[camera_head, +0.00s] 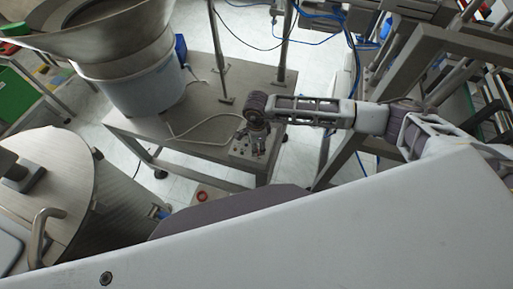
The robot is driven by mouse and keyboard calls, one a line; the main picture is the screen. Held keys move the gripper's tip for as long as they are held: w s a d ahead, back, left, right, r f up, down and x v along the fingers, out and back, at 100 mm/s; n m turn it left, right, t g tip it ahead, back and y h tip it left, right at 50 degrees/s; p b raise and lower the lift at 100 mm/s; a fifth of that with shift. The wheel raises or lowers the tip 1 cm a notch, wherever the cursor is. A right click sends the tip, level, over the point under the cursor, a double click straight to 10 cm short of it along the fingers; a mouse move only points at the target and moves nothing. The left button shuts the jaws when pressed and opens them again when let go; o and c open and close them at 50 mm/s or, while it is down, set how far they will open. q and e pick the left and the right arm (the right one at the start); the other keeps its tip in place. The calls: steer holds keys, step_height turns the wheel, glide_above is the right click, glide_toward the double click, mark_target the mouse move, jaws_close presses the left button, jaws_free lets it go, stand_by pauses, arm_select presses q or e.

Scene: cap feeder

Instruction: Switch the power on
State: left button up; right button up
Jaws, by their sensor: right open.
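A small grey control box (239,151) sits on the front right corner of the steel feeder table. Small knobs or switches show on its top, but they are too small to read, and I cannot tell the power switch or its position. My right gripper (258,151) points down at the right side of this box, with its fingers open. I cannot tell whether the fingers touch the box. The gripper hides part of it. My left gripper is not in view.
The bowl feeder (130,85) stands on the steel table (205,110). A pale cable (195,128) runs across the tabletop towards the box. Upright posts (285,45) rise behind. A red button (201,196) shows below the table. A round steel container (60,190) stands at left.

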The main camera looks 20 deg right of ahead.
steer(key=shift+f, duration=1.8)
steer(key=shift+c, duration=0.5)
steer(key=c, duration=0.9)
